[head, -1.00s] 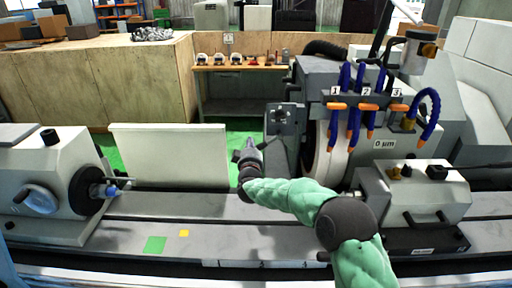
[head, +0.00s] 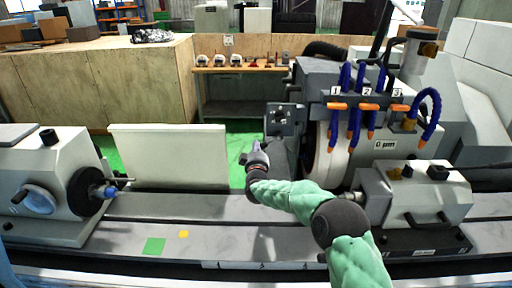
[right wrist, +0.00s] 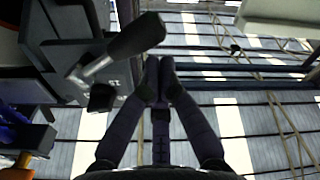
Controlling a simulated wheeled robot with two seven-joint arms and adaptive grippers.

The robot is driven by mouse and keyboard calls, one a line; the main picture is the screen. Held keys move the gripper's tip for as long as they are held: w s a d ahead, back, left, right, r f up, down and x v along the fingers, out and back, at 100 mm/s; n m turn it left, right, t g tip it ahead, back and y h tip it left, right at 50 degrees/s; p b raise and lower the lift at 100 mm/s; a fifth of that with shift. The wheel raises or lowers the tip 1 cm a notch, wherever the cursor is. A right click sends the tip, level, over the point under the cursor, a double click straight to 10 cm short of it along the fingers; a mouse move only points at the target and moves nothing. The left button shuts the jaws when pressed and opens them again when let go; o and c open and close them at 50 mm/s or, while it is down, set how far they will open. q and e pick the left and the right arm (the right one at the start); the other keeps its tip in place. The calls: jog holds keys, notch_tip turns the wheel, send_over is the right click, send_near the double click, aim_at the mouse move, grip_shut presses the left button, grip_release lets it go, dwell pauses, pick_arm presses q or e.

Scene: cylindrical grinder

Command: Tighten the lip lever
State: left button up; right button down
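In the right wrist view a lever with a black rounded handle (right wrist: 137,36) and a short metal shaft sticks out from a dark grey block; I take it to be the lip lever. My right gripper (right wrist: 158,72) has its two fingertips together with nothing between them, just beside the handle. I cannot tell if they touch it. In the head view my right gripper (head: 256,152) points up in front of the grey unit (head: 285,120) left of the grinding wheel. The lever is not clear there. My left gripper is out of view.
Blue hoses with orange tips (head: 353,125) hang over the grinding wheel cover (head: 338,160). A headstock (head: 420,195) stands at the right and another unit (head: 45,180) at the left of the bed. The bed (head: 200,208) between them is mostly clear.

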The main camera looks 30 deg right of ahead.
jog(key=shift+s+d+f+n, duration=0.1)
jog(key=shift+f+n, duration=0.45)
jog(key=shift+n, duration=0.15)
jog(key=s+d+f+n, duration=0.3)
jog(key=d+f+n, duration=0.2)
jog(key=n, duration=0.4)
jog(key=shift+f+y, duration=0.2)
jog(key=shift+y, duration=0.1)
dwell(0.4)
jog(key=shift+d, duration=0.1)
dwell(0.3)
